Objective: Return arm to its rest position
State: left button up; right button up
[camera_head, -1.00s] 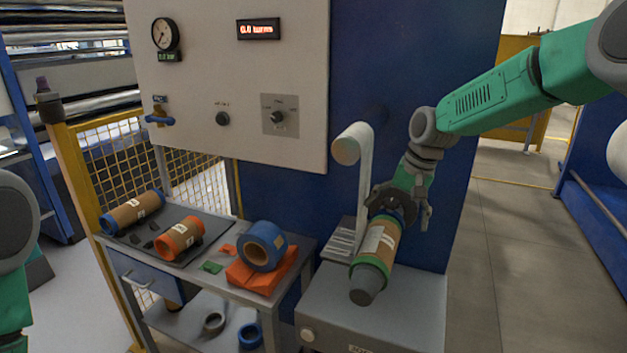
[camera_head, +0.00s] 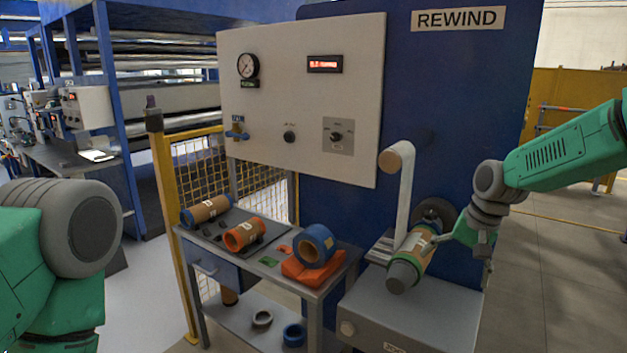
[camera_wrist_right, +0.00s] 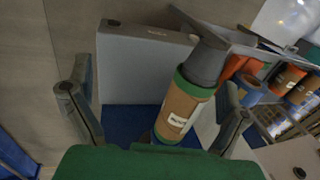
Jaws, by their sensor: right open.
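My right arm reaches in from the right in the head view. Its gripper (camera_head: 468,245) is open, just right of the brown, green-banded roll (camera_head: 418,251) with a grey end on the rewind machine. In the right wrist view the spread fingers of the right gripper (camera_wrist_right: 155,112) stand on both sides of the roll (camera_wrist_right: 184,112), which shows beyond them with a white label. I cannot tell whether a finger touches it. Parts of my left arm fill the left edge of the head view; its gripper is out of view.
A white control panel (camera_head: 300,110) stands behind. A film strip (camera_head: 404,195) hangs beside the mounted roll. Floor at right is open.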

jog(key=s+a+f+n+b, duration=0.1)
jog(key=s+a+f+b, duration=0.1)
jog(key=s+f, duration=0.65)
jog(key=s+a+f+n+g+b, duration=0.1)
jog(key=s+f+b, duration=0.3)
jog(key=f, duration=0.8)
jog(key=s+a+f+n+b, duration=0.1)
jog(key=s+a+f+n, duration=0.1)
jog(key=s+f, duration=0.65)
pick_arm(q)
notch_tip(320, 180, down, 13)
jog(key=b, duration=0.5)
jog(key=shift+w+r, duration=0.15)
jog(key=shift+w, duration=0.1)
pick_arm(e)
jog(key=s+d+f+n+h, duration=0.1)
jog(key=s+f, duration=0.3)
jog(key=s, duration=0.6)
jog(key=s+d+f+n+h, duration=0.1)
jog(key=s+f, duration=0.4)
jog(key=s, duration=0.5)
jog(key=shift+s+d+f+n, duration=0.15)
jog(key=shift+s+d+n, duration=0.15)
jog(key=shift+d+n, duration=0.35)
jog(key=shift+w+d, duration=0.1)
